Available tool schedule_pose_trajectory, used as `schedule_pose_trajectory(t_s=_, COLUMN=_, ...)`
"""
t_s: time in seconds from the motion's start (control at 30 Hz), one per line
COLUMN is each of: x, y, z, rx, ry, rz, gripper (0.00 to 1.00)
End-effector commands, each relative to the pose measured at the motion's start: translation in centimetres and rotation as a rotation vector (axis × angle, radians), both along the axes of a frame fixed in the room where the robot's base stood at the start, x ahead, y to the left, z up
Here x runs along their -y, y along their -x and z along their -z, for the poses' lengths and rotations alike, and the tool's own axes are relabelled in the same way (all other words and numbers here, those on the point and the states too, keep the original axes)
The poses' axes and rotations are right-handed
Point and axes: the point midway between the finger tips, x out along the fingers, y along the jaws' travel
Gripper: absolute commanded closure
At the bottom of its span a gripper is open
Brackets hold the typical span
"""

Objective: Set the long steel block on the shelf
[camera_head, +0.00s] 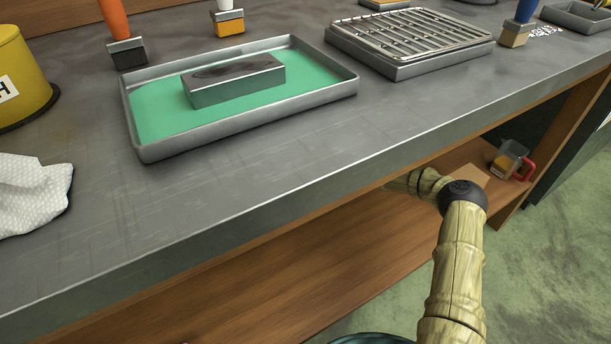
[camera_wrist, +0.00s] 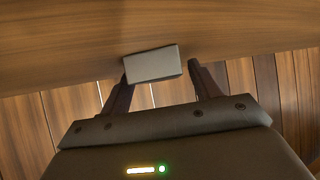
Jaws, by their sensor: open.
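A grey steel block (camera_wrist: 153,64) rests against the wooden shelf surface (camera_wrist: 60,55) in the wrist view, between the tips of my gripper (camera_wrist: 160,70). My gripper is open: the left finger is close to or touching the block, and a gap shows at the right finger. In the head view my arm reaches under the counter to the wooden shelf (camera_head: 290,270); my gripper and this block are hidden there. Another long grey metal block (camera_head: 235,80) lies in a green-floored metal tray (camera_head: 245,122) on the counter.
The counter's metal front edge (camera_head: 250,205) overhangs the shelf. A wire rack (camera_head: 415,35), brushes, a yellow tin (camera_head: 20,80) and a white cloth (camera_head: 30,192) are on the counter.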

Motion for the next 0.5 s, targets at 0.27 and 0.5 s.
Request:
schedule_pose_trajectory(t_s=0.27, x=1.6, y=1.1, z=-1.9, rx=0.0, ry=0.001, rz=-0.001, gripper=0.38)
schedule_pose_trajectory(t_s=0.5, x=5.0, y=3.2, z=-4.7, rx=-0.001, ry=0.001, rz=0.001, gripper=0.38)
